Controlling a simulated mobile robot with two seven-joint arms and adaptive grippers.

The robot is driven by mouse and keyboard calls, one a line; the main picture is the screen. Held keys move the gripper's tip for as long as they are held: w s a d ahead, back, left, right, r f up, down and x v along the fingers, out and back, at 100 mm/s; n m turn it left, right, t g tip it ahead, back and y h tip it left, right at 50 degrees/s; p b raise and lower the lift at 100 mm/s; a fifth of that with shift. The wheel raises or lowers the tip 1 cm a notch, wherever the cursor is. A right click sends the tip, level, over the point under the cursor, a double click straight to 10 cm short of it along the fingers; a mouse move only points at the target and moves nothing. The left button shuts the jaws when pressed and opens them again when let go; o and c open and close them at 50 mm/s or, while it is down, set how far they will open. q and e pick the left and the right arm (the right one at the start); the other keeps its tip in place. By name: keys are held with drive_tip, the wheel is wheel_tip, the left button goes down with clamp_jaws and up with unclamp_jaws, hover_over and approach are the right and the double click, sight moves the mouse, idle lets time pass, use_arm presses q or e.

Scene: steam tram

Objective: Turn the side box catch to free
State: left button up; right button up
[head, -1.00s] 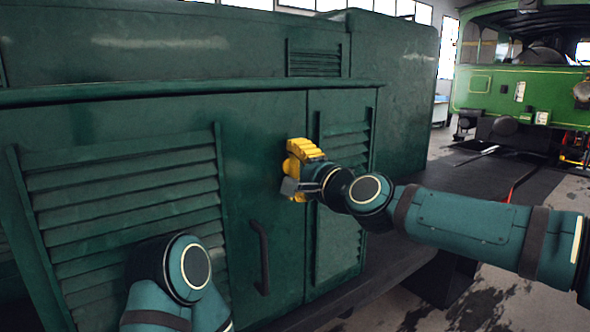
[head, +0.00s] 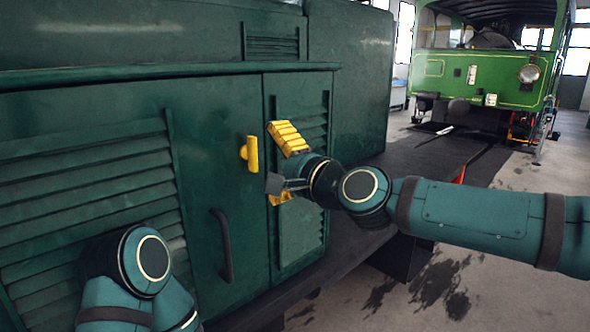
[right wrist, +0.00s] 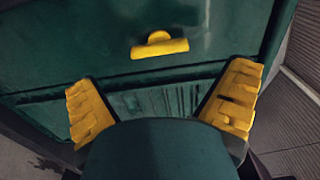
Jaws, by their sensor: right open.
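The side box catch (head: 252,154) is a small yellow handle on the dark green door, left of the door seam. Its bar stands upright in the head view, with a rounded boss at its left side. In the right wrist view the catch (right wrist: 159,46) lies across the upper middle, beyond the fingers. My right gripper (head: 283,168) has yellow ribbed fingers spread wide. It is just right of the catch, apart from it, with nothing between the fingers. It also shows in the right wrist view (right wrist: 162,80). My left gripper is out of view; only my left arm shows at lower left.
A dark vertical door handle (head: 222,246) is below the catch. Louvred panels (head: 90,195) flank the door area. A dark running board (head: 350,240) juts out below the box. A green tram (head: 480,75) stands at the back right.

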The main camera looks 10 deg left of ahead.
drive_tip(key=shift+v, duration=2.8)
drive_tip(key=shift+s, duration=0.1)
